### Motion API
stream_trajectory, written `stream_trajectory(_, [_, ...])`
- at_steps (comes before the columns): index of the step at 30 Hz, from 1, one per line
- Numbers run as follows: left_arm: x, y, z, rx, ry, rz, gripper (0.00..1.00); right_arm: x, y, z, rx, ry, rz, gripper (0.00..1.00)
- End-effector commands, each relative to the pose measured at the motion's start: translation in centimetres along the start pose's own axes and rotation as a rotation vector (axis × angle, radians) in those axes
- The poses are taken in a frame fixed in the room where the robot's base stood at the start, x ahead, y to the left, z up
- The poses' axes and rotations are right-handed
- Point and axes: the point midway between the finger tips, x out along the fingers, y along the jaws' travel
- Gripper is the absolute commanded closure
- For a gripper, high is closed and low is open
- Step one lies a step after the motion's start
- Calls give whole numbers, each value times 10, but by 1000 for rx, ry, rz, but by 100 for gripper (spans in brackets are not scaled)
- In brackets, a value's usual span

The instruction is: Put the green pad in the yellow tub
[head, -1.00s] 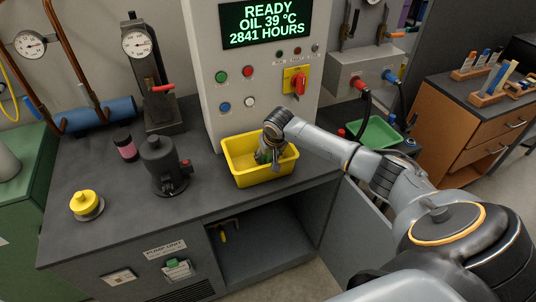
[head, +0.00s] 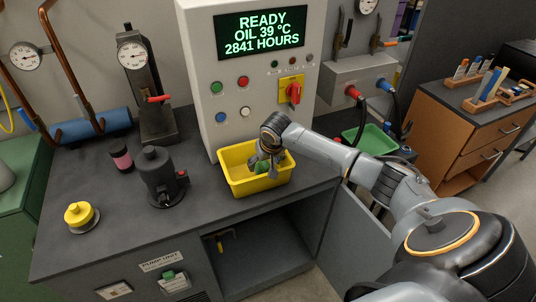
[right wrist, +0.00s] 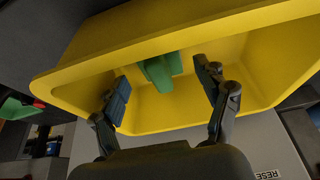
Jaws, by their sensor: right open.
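The yellow tub (head: 232,174) stands on the dark bench top in front of the control cabinet; its inner wall fills much of the right wrist view (right wrist: 190,115). The green pad (right wrist: 160,71) is inside the tub, and a little of it shows in the head view (head: 263,168). My right gripper (head: 266,162) reaches down into the tub. Its fingers are open on either side of the pad, with gaps visible in the right wrist view. I cannot tell whether the pad lies flat on the tub's floor. My left gripper is not in view.
A dark pump-like fixture (head: 160,180), a pink-banded jar (head: 121,158) and a yellow-topped knob (head: 80,215) stand left of the tub. The control cabinet (head: 225,85) rises behind it. A green tray (head: 372,139) lies to the right. The bench front is clear.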

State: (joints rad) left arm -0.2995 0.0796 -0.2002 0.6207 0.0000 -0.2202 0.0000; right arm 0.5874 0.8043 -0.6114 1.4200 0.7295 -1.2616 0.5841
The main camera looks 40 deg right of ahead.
Motion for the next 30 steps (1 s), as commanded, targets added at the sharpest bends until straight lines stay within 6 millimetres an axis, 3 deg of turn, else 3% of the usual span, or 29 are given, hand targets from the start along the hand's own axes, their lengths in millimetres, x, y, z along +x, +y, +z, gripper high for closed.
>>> stream_trajectory(9, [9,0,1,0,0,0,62,-66,0,0,-1,4,0,25])
stream_trajectory(15, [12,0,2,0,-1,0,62,-92,0,0,1,2,0,25])
stream_trajectory(30, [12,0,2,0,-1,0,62,-100,0,0,1,0,0,25])
